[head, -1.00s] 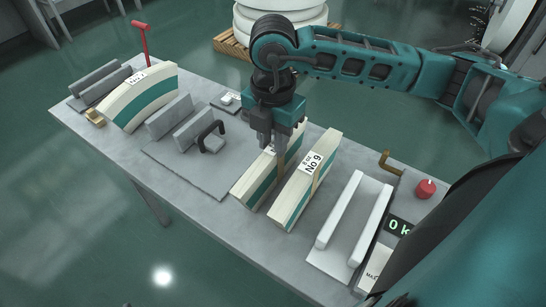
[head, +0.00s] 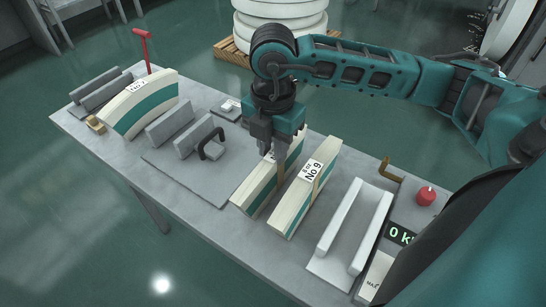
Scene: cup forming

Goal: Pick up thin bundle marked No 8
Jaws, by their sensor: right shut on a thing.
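A thin cream bundle (head: 254,186) with a green band lies on the table, left of a second bundle. Its label is mostly hidden by my right gripper, so I cannot read the number. My right gripper (head: 274,153) points down and is shut on this bundle around its middle. The second bundle, marked No 9 (head: 299,204), lies beside it on the right, close to the gripper's finger. My left gripper is out of view.
A thick curved bundle (head: 142,105) stands at the left, near a red-handled post (head: 146,52). A grey plate with upright blocks and a black handle (head: 211,143) is left of the gripper. A white cradle (head: 351,232), scale display (head: 400,233) and red knob (head: 426,196) are at the right.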

